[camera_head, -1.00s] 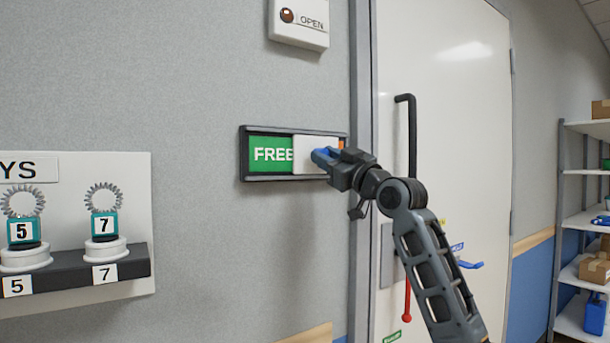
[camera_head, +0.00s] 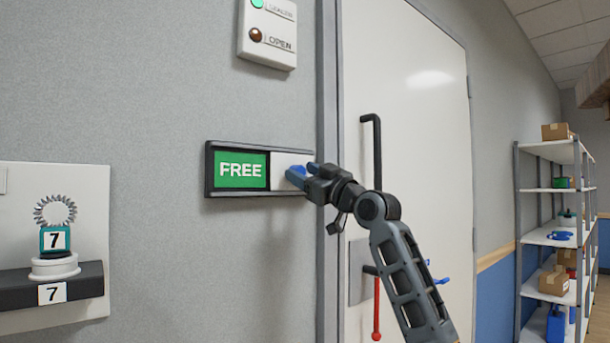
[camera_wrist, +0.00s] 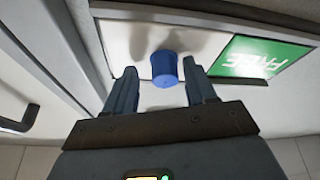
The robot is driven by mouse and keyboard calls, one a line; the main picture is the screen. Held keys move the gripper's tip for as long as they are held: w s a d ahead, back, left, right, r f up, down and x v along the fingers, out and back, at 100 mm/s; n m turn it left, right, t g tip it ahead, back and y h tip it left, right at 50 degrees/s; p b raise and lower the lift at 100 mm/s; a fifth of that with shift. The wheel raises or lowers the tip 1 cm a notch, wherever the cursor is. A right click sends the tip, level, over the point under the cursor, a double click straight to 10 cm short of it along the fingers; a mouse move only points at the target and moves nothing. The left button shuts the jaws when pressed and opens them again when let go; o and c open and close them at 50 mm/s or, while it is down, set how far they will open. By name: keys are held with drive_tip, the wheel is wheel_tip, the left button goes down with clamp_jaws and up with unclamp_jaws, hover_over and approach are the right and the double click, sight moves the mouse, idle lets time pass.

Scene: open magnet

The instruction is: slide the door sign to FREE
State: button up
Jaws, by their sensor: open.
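The door sign (camera_head: 210,178) is a dark-framed panel on the grey wall left of the door. Its green FREE field (camera_head: 241,170) shows in full on the left. A white slider cover (camera_head: 282,160) sits at the right end of the frame. In the wrist view the blue knob (camera_wrist: 165,70) stands out from the white cover, beside the green FREE field (camera_wrist: 255,58). My gripper (camera_wrist: 163,88) is open, with one finger on each side of the knob and visible gaps between. In the head view my gripper (camera_head: 299,172) reaches the sign's right end and partly hides it.
A white door (camera_head: 420,90) with a black handle (camera_head: 375,150) and a red-tipped lever (camera_head: 376,320) is to the right. A panel with indicator lamps (camera_head: 268,38) is above the sign. A key holder (camera_head: 55,283) is at the lower left. Shelves (camera_head: 553,200) stand far right.

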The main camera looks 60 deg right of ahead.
drive_tip(key=b+v, duration=0.1)
drive_tip(key=v, duration=0.6)
drive_tip(key=shift+s+f+b, duration=0.2)
drive_tip(key=shift+s+b, duration=0.15)
drive_tip(key=shift+b, duration=0.05)
